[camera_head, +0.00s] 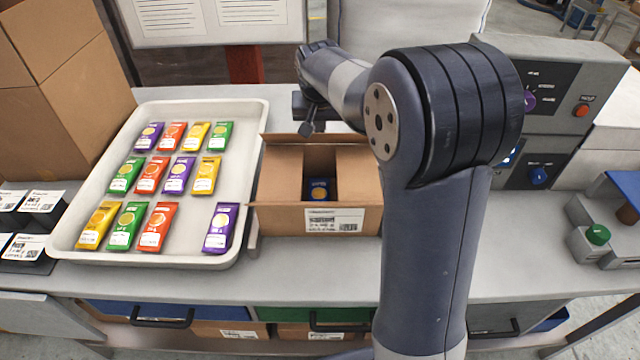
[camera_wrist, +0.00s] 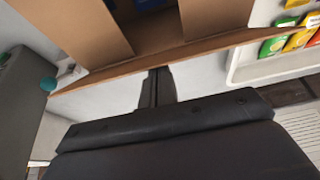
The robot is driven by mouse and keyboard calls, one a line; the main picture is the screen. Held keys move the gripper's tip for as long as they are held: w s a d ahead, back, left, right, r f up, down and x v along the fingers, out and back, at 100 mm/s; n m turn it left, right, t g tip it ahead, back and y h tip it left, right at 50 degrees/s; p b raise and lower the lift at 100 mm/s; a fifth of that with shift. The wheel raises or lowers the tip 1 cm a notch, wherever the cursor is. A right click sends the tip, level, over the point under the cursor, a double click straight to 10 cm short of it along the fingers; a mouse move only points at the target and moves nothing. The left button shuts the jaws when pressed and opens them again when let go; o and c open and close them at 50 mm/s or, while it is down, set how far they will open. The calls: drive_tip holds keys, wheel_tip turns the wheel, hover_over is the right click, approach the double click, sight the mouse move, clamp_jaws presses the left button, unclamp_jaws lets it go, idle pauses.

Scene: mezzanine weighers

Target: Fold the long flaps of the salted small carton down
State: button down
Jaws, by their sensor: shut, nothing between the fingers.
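The small carton (camera_head: 284,218) stands on the bench in the head view, its top partly open. Its short end flaps lie folded inward, with a gap between them where a blue packet (camera_head: 319,190) shows inside. The far long flap (camera_head: 276,141) sticks outward at the back; in the wrist view this long flap (camera_wrist: 110,77) shows nearly edge-on. How the near long flap lies is hard to tell. My gripper (camera_head: 307,129) is behind the carton by the far flap. In the wrist view my gripper (camera_wrist: 158,72) is shut and empty, its tips close to that flap's edge; contact is unclear.
A white tray (camera_head: 256,112) with several coloured packets stands close left of the carton. Large cardboard boxes (camera_head: 40,130) are at the far left. A grey control unit (camera_head: 560,85) with knobs stands at the right. Bench in front of the carton (camera_head: 320,270) is clear.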

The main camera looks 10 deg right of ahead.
idle(0.3)
drive_tip(key=shift+s+a+f+b, duration=0.15)
drive_tip(key=shift+s+f+b, duration=0.45)
drive_tip(key=shift+b, duration=0.1)
drive_tip(key=shift+s+a+f+b, duration=0.1)
drive_tip(key=shift+s+f+b, duration=0.3)
drive_tip(key=shift+s, duration=0.15)
drive_tip(key=shift+s+a+f+b, duration=0.1)
drive_tip(key=shift+s+f+b, duration=0.25)
drive_tip(key=shift+f+b, duration=0.2)
drive_tip(key=shift+s+f+b, duration=0.3)
drive_tip(key=shift+f+b, duration=0.2)
drive_tip(key=shift+f, duration=0.2)
